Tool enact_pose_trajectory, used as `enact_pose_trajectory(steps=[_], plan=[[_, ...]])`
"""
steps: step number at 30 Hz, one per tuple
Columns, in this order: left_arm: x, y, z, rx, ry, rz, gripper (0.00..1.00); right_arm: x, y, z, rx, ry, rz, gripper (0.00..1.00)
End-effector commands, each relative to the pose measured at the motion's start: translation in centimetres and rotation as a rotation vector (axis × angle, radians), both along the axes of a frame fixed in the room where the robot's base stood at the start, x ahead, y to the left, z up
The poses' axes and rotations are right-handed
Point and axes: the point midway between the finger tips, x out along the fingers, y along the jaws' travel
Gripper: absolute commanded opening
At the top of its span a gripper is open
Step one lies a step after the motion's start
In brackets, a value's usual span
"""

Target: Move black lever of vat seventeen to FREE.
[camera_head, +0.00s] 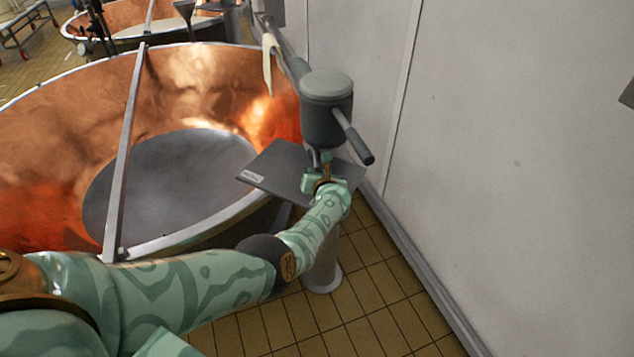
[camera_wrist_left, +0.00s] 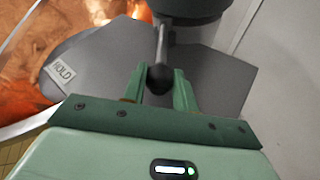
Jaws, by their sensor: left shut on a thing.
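The black lever (camera_wrist_left: 160,76) has a round dark knob and a grey stem that runs up under the dark grey housing. My left gripper (camera_wrist_left: 160,88) is shut on the knob, one finger on each side. In the head view my left gripper (camera_head: 325,178) is at the near side of the grey plate below the housing (camera_head: 326,105). The plate (camera_head: 278,165) carries a label at its left corner, which reads HOLD (camera_wrist_left: 61,73) in the wrist view. No FREE label shows. My right gripper is out of view.
The large copper vat (camera_head: 60,130) with a metal bar (camera_head: 125,150) across it fills the left. A grey handle (camera_head: 355,140) sticks out right of the housing. A pale wall (camera_head: 500,150) stands close on the right. Tiled floor (camera_head: 370,310) is open below.

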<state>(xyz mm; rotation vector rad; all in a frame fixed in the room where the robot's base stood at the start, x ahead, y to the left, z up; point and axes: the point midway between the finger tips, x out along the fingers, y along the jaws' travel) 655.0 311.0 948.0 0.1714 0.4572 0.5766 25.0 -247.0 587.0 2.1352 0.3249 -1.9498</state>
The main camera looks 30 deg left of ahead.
Motion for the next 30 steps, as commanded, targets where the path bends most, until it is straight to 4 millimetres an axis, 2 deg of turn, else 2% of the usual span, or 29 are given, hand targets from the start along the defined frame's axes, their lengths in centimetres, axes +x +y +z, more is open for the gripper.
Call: enact_pose_trajectory(steps=[6,20,21,22,23,30], plan=[[0.09,-0.03,-0.24,-0.002,0.003,0.045,0.00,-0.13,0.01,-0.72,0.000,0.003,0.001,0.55],[0.18,-0.03,-0.02,-0.003,0.000,0.056,0.00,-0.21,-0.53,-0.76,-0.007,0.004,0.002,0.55],[0.19,-0.03,-0.01,-0.003,-0.001,0.056,0.40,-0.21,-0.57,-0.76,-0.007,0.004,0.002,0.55],[0.19,-0.02,0.00,-0.003,-0.001,0.056,0.48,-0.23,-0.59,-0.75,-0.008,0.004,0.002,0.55],[0.19,-0.01,0.00,-0.003,-0.001,0.056,0.50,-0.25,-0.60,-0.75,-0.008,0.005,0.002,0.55],[0.19,0.08,0.04,-0.001,-0.001,0.057,0.50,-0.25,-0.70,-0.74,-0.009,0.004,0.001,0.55]])
